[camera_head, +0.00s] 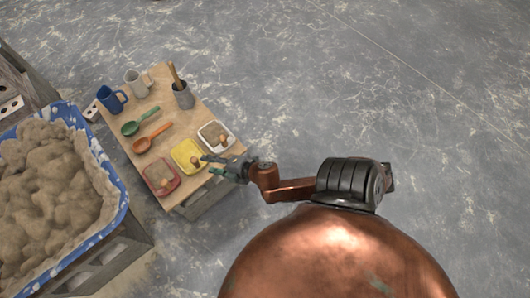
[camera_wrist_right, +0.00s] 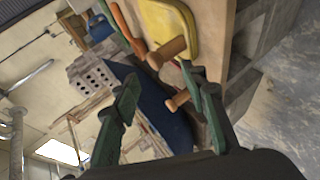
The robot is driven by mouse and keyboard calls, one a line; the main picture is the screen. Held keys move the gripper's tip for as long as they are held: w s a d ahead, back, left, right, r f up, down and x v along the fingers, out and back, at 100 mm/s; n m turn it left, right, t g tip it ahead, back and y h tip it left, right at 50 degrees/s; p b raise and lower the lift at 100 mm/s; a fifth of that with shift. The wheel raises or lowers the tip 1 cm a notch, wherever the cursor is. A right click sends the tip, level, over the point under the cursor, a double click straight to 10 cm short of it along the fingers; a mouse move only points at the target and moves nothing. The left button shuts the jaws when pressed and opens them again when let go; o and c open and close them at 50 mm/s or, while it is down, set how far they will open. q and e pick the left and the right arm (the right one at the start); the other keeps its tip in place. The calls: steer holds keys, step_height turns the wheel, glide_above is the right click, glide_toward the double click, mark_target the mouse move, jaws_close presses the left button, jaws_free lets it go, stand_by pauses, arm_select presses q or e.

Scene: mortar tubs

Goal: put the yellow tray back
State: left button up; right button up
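The yellow tray (camera_head: 181,147) lies on the small wooden table (camera_head: 150,107), between the red tray (camera_head: 152,188) and the white tray (camera_head: 227,146). A brown wooden handle (camera_head: 196,161) shows at its right side. My right gripper (camera_head: 208,164) is just right of the yellow tray, at the table edge, fingers apart. In the right wrist view the yellow tray (camera_wrist_right: 172,18) is at the top, beyond the open green fingers (camera_wrist_right: 158,75). One wooden handle (camera_wrist_right: 165,52) shows beside it, and another (camera_wrist_right: 178,100) shows lower; I cannot tell whether a finger touches either. My left gripper is not in view.
A green scoop (camera_head: 131,128), an orange scoop (camera_head: 143,145), a blue mug (camera_head: 112,101), a light mug (camera_head: 137,85) and a grey cup with sticks (camera_head: 183,97) share the table. A blue mortar tub (camera_head: 122,197) stands left. The floor right of the table is clear.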

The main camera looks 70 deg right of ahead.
steer(key=s+f+m+g+h, duration=0.2)
steer(key=s+f+m+g, duration=0.55)
steer(key=s, duration=0.75)
steer(key=s+a+f+m+g+y, duration=0.1)
steer(key=s+a+f+m+g, duration=0.1)
steer(key=s, duration=0.8)
steer(key=s+a+f+m+g+y, duration=0.2)
steer(key=s+a, duration=0.4)
steer(key=s, duration=0.4)
steer(key=shift+s+a+f+m+g+y, duration=0.3)
steer(key=shift+f+m+g, duration=0.25)
steer(key=shift+m, duration=0.6)
